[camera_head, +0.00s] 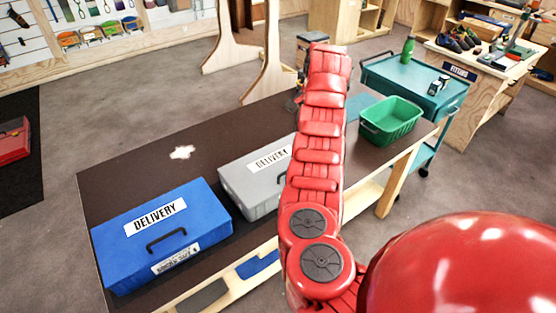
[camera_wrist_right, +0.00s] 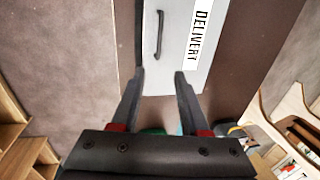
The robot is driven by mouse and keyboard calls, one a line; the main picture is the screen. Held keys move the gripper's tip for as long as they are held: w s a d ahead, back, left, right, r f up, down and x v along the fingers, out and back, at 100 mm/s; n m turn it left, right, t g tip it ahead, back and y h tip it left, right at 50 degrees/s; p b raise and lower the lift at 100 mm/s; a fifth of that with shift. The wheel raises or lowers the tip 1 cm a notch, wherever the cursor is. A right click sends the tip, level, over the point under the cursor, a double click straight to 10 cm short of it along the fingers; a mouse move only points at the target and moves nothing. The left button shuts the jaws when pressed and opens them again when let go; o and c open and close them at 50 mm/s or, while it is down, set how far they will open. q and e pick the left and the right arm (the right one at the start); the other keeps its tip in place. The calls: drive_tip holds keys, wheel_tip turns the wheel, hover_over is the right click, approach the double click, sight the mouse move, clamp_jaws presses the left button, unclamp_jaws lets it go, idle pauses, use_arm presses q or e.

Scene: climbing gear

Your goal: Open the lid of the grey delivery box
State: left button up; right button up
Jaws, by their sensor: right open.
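The grey delivery box (camera_head: 245,185) sits on the dark-topped table with its lid shut, a white DELIVERY label (camera_head: 270,158) on top. My red right arm hides its right part in the head view. In the right wrist view the grey box (camera_wrist_right: 208,72) shows its label and a dark handle (camera_wrist_right: 160,36). My right gripper (camera_wrist_right: 159,77) is open and empty. Its fingers point toward the box, with the handle ahead and between their lines; I see no contact with the handle. My left gripper is not in view.
A blue DELIVERY box (camera_head: 205,205) stands left of the grey one on the table (camera_head: 120,180). A white patch (camera_head: 181,152) lies behind them. A green bin (camera_head: 391,120) is at the table's right end, near a teal cart (camera_head: 410,82). The table's back left is clear.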

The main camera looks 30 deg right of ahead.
drive_tip(key=p+x, duration=0.1)
drive_tip(key=x, duration=0.4)
drive_tip(key=p+x, duration=0.1)
drive_tip(key=x, duration=0.4)
drive_tip(key=p+x, duration=0.1)
drive_tip(key=x, duration=0.4)
drive_tip(key=shift+s+a+f, duration=0.15)
drive_tip(key=shift+s+f, duration=0.05)
drive_tip(key=shift+f, duration=0.05)
drive_tip(key=shift+x, duration=0.95)
clamp_jaws()
